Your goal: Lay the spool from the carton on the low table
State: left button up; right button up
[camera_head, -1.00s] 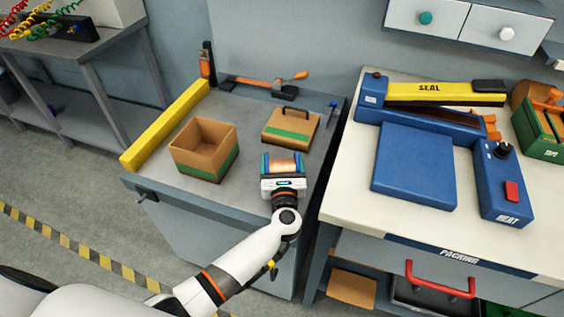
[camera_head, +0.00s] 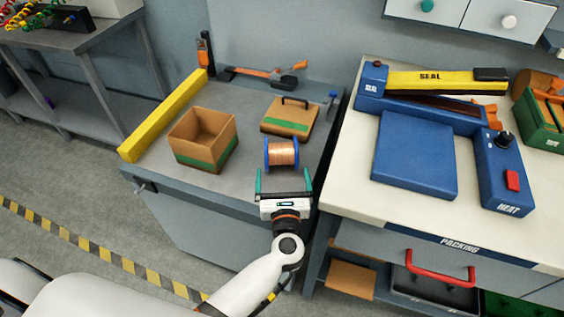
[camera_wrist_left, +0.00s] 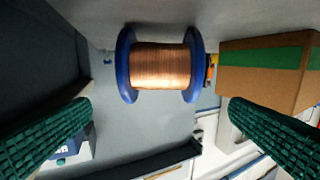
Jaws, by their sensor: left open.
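The spool (camera_head: 282,154) has blue flanges and copper-coloured wire. It lies on its side on the grey low table (camera_head: 228,188), right of the open carton. In the left wrist view the spool (camera_wrist_left: 160,66) shows ahead, beyond the fingers. The carton (camera_head: 203,140) is brown with a green band, open at the top, and looks empty. My left gripper (camera_head: 284,184) is open and empty, just in front of the spool and apart from it. Its green ribbed fingers (camera_wrist_left: 145,128) stand wide apart in the left wrist view. My right gripper is not in view.
A brown lid with a black handle (camera_head: 290,116) lies behind the spool. A yellow bar (camera_head: 163,115) runs along the table's left edge. An orange-handled tool (camera_head: 265,75) lies at the back. The white packing bench (camera_head: 345,180) with the blue sealer stands close on the right.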

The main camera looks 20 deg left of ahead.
pick_arm(q)
jog(key=shift+v, duration=1.65)
